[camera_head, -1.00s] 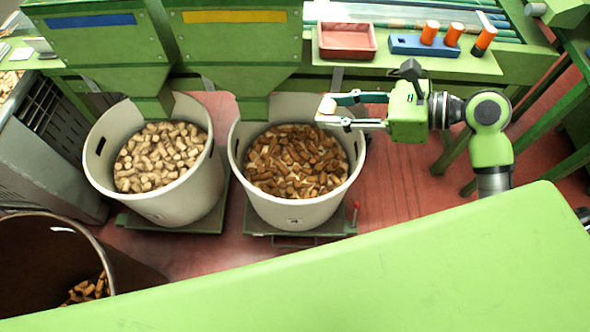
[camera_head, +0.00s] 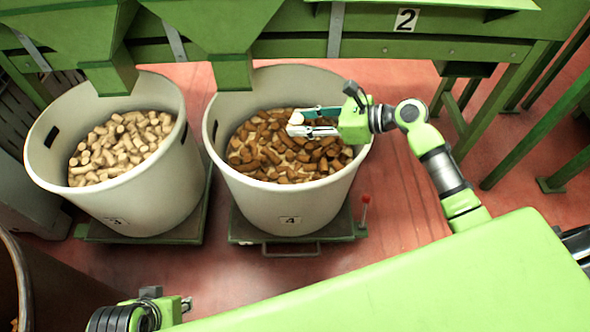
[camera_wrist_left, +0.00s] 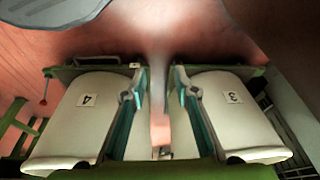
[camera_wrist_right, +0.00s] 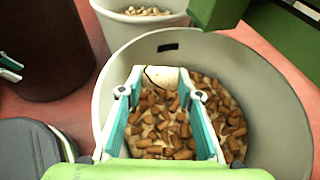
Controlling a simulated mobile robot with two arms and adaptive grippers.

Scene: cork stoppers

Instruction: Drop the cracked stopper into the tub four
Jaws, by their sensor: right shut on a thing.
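Tub four (camera_head: 250,205), a pale tub labelled 4, stands in the middle of the head view, part-filled with brown stoppers. My right gripper (camera_head: 300,124) is shut on the cracked stopper (camera_head: 296,118), above the heap and within the tub's outline. In the right wrist view the cracked stopper (camera_wrist_right: 160,78) is pale with a dark crack line, held between the fingertips. My left gripper's fingers (camera_wrist_left: 159,95) are apart with nothing between them. In the head view part of the left gripper (camera_head: 183,306) shows at the bottom edge.
Tub three (camera_head: 140,205), with pale stoppers, stands left of tub four. Green hoppers (camera_head: 231,70) hang over the backs of both tubs. A dark brown bin (camera_head: 50,290) is at the lower left. A red-knobbed lever (camera_head: 364,205) stands right of tub four.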

